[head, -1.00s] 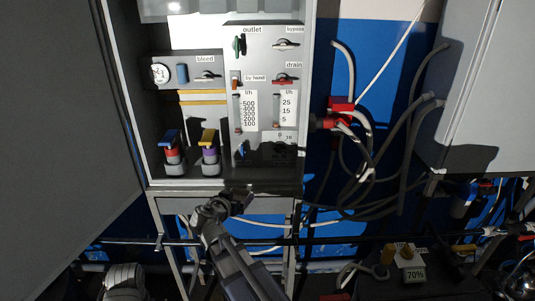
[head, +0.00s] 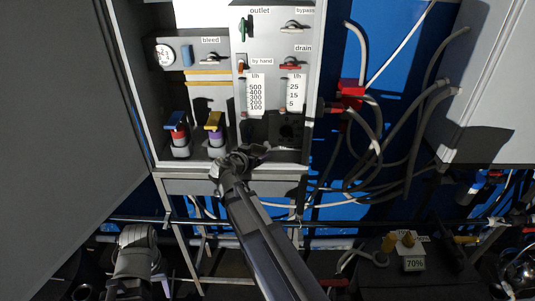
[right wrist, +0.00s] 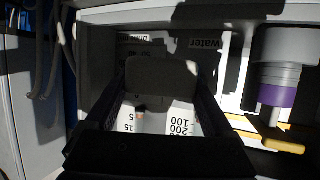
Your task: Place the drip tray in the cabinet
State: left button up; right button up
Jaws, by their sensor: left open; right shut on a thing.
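My right gripper (head: 258,153) is at the lower front edge of the open grey cabinet (head: 158,120). In the right wrist view its two dark fingers (right wrist: 160,108) are shut on a dark, rounded piece, which I take as the drip tray (right wrist: 160,78). Behind it are the cabinet's scales and the brine and water labels, upside down. In the head view the gripper mostly hides the tray, and its edges merge with the shadow. I cannot tell whether the tray touches the cabinet floor. My left gripper is not in view.
Inside the cabinet, a red-and-blue-capped fitting (head: 177,130) and a yellow-and-purple fitting (head: 215,130) stand left of the gripper. The purple one is close by in the right wrist view (right wrist: 280,97). Grey hoses (head: 385,150) hang at right. The open door (head: 60,120) is at left.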

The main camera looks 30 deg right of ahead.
jog(key=x, duration=0.3)
jog(key=b+x, duration=0.1)
jog(key=x, duration=0.2)
jog(key=r+b+x, duration=0.1)
jog(key=x, duration=0.2)
jog(key=shift+w+d, duration=0.25)
jog(key=shift+d, duration=0.15)
jog(key=shift+f+b, duration=0.4)
jog(key=shift+b, duration=0.15)
notch_tip(320, 180, down, 4)
jog(key=b, duration=0.3)
jog(key=shift+r+b, duration=0.15)
jog(key=shift+b, duration=0.2)
jog(key=shift+w+d+f, duration=0.1)
jog(key=shift+f, duration=0.1)
jog(key=shift+r, duration=0.15)
